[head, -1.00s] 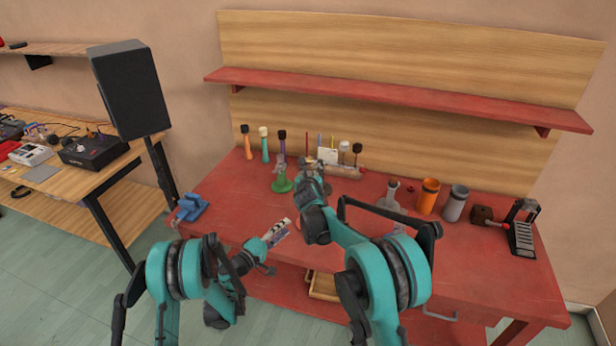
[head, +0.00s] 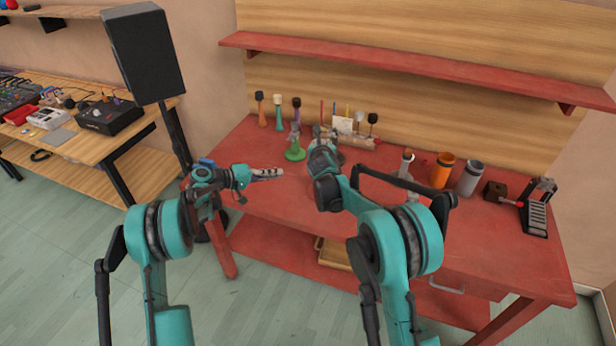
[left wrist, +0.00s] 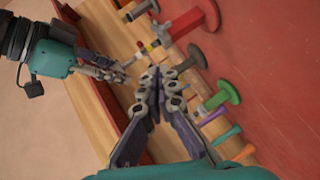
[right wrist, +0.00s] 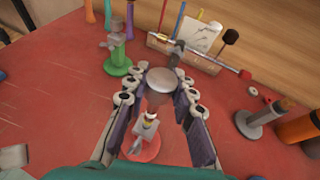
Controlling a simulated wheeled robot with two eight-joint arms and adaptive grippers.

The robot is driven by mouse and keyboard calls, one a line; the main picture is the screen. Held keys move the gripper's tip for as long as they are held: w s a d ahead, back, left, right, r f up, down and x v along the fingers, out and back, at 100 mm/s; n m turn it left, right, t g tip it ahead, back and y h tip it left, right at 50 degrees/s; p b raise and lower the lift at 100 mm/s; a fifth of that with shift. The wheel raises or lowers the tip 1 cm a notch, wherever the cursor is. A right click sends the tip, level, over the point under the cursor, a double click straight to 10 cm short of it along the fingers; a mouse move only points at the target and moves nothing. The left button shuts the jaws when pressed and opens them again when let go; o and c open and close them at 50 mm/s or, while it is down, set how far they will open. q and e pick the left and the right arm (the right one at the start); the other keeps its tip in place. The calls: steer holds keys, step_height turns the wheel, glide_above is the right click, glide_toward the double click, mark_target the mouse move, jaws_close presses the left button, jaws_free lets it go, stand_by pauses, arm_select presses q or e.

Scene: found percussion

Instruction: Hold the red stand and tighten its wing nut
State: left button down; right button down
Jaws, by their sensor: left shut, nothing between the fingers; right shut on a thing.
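In the left wrist view the red stand (left wrist: 205,14) lies beyond the fingertips. My left gripper (head: 280,172) is shut and empty, left of the right one and apart from the stand.
A green stand (head: 295,154) is beside the right gripper, before upright mallets. A rack (right wrist: 200,55) with pens stands behind. A grey stand (right wrist: 262,122), an orange cup (head: 441,170) and a grey cup (head: 469,177) stand to the right. The front middle of the red bench (head: 290,215) is clear.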

arm_select(q)
steer(key=s+d+x, duration=0.1)
steer(key=s+x, duration=0.1)
steer(key=x, duration=1)
steer(key=shift+s+f, duration=0.15)
steer(key=shift+f, duration=0.25)
steer(key=shift+s+d+r+m+y, duration=0.15)
steer(key=shift+d+m+y, duration=0.15)
steer(key=shift+m+y, duration=0.2)
steer(key=shift+d+r+m+y, duration=0.15)
steer(key=shift+d+m+y, duration=0.1)
steer(key=shift+m+y, duration=0.25)
steer(key=y, duration=0.1)
steer(key=d+m+y, duration=0.1)
steer(key=m+y, duration=0.1)
steer(key=shift+s+d+r+y, duration=0.25)
steer(key=shift+s+d+y, duration=0.05)
steer(key=shift+y, duration=0.1)
steer(key=shift+d, duration=0.15)
stand_by(1.0)
